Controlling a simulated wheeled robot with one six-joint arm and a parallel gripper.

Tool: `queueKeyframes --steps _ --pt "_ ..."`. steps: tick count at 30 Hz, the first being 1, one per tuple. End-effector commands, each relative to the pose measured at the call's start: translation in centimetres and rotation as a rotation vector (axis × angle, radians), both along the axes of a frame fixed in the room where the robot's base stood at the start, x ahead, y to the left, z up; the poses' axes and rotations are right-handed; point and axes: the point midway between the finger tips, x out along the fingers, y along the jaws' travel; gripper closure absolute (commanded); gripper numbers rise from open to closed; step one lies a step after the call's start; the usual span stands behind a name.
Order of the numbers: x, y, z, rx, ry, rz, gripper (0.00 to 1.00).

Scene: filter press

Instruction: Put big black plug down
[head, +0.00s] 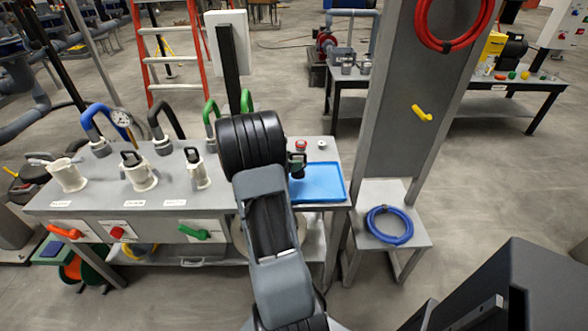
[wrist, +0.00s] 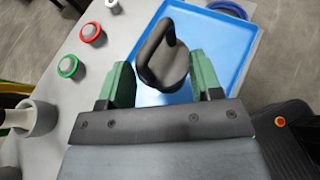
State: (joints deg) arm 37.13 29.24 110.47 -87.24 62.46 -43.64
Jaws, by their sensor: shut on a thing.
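The big black plug (wrist: 166,62), dark with a loop handle, is between the two green fingers of my gripper (wrist: 158,78) in the wrist view. My gripper is shut on it. In the head view my gripper (head: 297,158) is partly hidden behind my own arm, and the plug shows only as a small dark shape. The plug is over the left part of a blue tray (head: 333,187), which also shows in the wrist view (wrist: 225,28). I cannot tell whether the plug touches the tray floor.
The tray lies at the right end of a grey bench (head: 90,195). A red button (head: 301,145) is behind the gripper. White jugs (head: 139,173) and curved hose handles (head: 97,115) stand to the left. A blue hose coil (head: 390,225) lies on a low stand at right.

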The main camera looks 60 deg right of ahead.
Motion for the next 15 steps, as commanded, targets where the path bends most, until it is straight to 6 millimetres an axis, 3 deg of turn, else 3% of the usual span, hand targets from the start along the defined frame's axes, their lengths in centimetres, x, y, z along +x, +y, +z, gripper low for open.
queueKeyframes --steps 9,15 --pt "-0.2 -0.5 -3.6 0.0 0.002 0.0 0.66" --pt "-0.2 -0.5 -3.7 -0.002 0.001 0.0 0.66"
